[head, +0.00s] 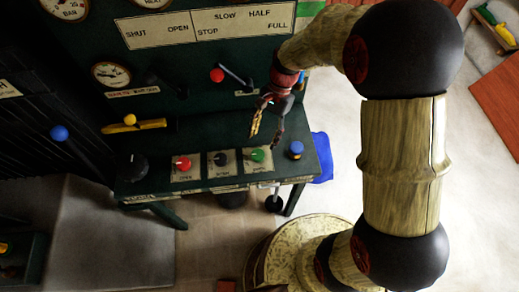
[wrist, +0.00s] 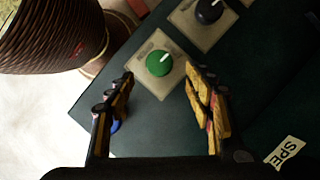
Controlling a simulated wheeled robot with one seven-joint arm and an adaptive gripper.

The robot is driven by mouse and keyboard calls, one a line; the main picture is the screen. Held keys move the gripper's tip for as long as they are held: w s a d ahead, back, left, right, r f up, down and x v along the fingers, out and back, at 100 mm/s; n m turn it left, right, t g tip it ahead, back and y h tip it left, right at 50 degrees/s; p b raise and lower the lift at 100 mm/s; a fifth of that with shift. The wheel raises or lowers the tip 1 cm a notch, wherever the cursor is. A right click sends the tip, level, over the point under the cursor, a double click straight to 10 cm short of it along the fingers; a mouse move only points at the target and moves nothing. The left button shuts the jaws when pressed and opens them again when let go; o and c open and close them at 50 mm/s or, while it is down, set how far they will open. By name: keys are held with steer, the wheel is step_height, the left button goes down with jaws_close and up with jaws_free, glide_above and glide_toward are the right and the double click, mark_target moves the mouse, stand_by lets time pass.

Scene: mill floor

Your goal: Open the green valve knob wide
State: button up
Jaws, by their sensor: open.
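The green valve knob (head: 258,156) sits on a pale square plate on the dark green console shelf, right of a black knob. It also shows in the wrist view (wrist: 159,63), with a white pointer mark on its upper right. My gripper (head: 266,126) is above the shelf, slightly above and behind the green knob in the head view. In the wrist view my gripper (wrist: 160,85) is open, its two fingers to the left and right of the knob's near side. Nothing is between the fingers; whether they touch the plate cannot be told.
A black knob (head: 220,158) and a red knob (head: 182,163) stand in the same row. A blue knob (head: 296,149) is at the shelf's right. A red-tipped lever (head: 217,75) projects from the upright panel. Pale floor (head: 420,250) lies to the right.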

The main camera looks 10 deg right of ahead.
mark_target(258, 153)
steer(key=b+x, duration=0.2)
steer(key=x, duration=0.5)
steer(key=shift+f, duration=0.1)
steer(key=shift+c, duration=0.5)
steer(key=c, duration=1)
